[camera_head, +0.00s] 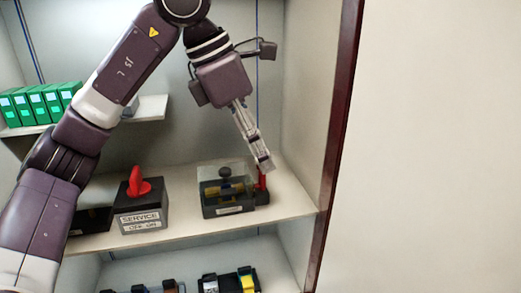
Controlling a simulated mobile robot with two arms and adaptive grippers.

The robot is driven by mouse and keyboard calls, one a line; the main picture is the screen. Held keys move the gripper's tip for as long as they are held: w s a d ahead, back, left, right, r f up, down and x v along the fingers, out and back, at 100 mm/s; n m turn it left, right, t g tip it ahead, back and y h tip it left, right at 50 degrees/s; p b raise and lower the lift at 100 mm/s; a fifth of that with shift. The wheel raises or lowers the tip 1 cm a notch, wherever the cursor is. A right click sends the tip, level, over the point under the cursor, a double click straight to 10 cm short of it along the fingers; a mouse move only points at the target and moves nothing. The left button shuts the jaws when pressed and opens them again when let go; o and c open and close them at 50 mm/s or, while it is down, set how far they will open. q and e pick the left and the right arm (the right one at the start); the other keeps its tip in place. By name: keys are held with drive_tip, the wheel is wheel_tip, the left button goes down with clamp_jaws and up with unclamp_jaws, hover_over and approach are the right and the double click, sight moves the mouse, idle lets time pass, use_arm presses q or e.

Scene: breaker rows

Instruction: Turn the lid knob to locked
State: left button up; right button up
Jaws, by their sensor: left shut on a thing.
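A box with a clear lid (209,174) stands on the middle shelf, with dark and yellow parts inside and a pale label on its front. A red upright piece (262,183) stands at the box's right end on a black base. My left gripper (264,165) reaches down from above and is shut on the top of this red piece. Its fingertips hide that top, and the knob's lock marking is too small to read. My right gripper is not in view.
A dark SERVICE box (140,214) with a red rotary handle (141,182) stands left of the lidded box. Green breakers (40,103) line the upper left shelf. Other breakers (228,281) sit below. A dark red cabinet edge (339,130) bounds the right side.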

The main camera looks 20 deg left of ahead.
use_arm(q)
drive_tip(key=o, duration=1.1)
drive_tip(key=shift+a, duration=0.1)
drive_tip(key=shift+r, duration=0.1)
drive_tip(key=v, duration=1.2)
